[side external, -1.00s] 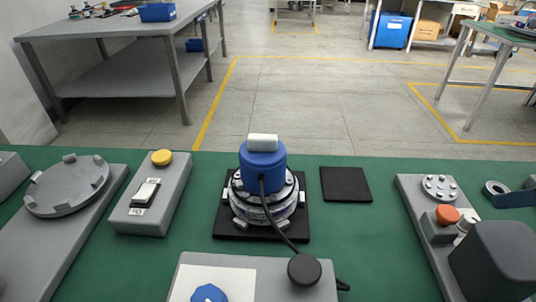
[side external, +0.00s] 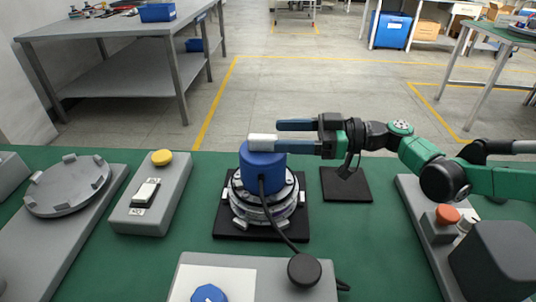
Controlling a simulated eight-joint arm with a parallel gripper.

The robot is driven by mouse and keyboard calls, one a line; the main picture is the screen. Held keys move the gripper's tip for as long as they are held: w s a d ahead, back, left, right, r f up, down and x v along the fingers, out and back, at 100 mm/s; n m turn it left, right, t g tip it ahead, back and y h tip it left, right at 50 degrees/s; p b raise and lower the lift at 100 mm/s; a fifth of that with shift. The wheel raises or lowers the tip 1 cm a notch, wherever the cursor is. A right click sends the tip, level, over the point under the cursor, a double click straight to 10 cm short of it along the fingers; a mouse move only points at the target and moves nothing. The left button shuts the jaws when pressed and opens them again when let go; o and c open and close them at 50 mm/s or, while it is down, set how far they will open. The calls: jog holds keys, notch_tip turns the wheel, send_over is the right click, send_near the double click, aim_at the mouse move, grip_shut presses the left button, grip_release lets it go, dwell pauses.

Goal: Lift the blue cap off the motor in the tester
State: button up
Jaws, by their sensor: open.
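The blue cap (side external: 262,172) sits upright on the round silver motor (side external: 245,208), which rests in the tester on a black square base (side external: 228,228). The cap has a white block-shaped handle (side external: 262,141) on top, and a black cable runs down its front. My gripper (side external: 287,136) comes in from the right at the height of the handle. Its two long fingers are apart, one in front and one behind, with the nearer fingertip close to the handle's right end. I cannot tell whether that finger touches the cap or handle.
A grey box with a yellow button (side external: 161,157) and a rocker switch stands left of the motor. A grey fixture with a round plate (side external: 68,186) is at far left. A black pad (side external: 345,184) lies right of the motor. A grey unit with an orange button (side external: 447,214) stands further right.

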aim_at(251, 136)
jog(key=shift+s+a+f+n+y, duration=0.1)
jog(key=shift+a+f+n+y, duration=0.2)
jog(key=shift+a, duration=2.8)
jog(key=shift+r, duration=0.1)
grip_shut()
